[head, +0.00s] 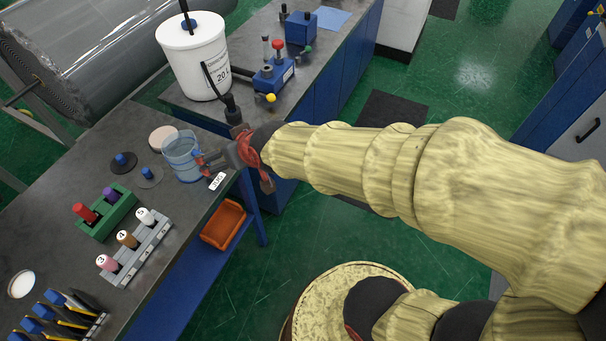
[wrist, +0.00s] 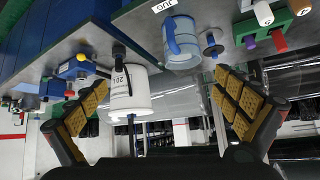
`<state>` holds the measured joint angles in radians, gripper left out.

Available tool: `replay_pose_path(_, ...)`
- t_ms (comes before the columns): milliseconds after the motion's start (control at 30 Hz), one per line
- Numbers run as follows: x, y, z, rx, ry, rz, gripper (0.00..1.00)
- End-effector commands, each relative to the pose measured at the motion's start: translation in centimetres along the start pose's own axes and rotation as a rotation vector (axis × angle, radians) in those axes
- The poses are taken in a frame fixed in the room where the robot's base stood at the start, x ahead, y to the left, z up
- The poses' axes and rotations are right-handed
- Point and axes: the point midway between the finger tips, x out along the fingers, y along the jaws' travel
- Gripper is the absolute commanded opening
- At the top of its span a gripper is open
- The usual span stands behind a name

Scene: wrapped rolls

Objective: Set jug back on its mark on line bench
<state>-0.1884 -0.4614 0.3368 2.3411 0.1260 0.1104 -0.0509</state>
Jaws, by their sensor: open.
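The jug (head: 182,158) is a clear, blue-tinted vessel standing upright on the grey line bench (head: 60,215), near its far right corner. A white label reading JUG (head: 217,181) lies by the bench edge beside it. A pale round disc (head: 162,137) lies just behind the jug; I cannot tell whether it is the mark. My gripper (head: 212,162) is at the jug's right side in the head view. In the wrist view, which looks upside down, my gripper (wrist: 162,88) is open and empty, and the jug (wrist: 182,42) shows beyond the fingers, apparently not between them.
A white bucket (head: 193,57) and a blue device (head: 273,75) stand on another bench behind. A dark disc with a blue knob (head: 149,176), a green rack (head: 106,212) and a grey rack with numbered pegs (head: 140,247) are near the jug. An orange bin (head: 224,224) hangs below the edge.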

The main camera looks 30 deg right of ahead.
Motion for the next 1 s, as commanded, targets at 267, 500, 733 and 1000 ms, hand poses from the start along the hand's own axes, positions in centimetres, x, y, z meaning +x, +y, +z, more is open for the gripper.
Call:
replay_pose_path(267, -13.6, 4.6, 5.4, 0.050, -0.212, 0.092, 1.00)
replay_pose_path(500, -18.6, 5.8, 9.0, 0.078, -0.308, 0.140, 1.00)
replay_pose_path(733, -18.9, 5.8, 9.3, 0.079, -0.318, 0.142, 1.00)
replay_pose_path(1000, -17.6, 5.9, 10.6, 0.079, -0.318, 0.141, 1.00)
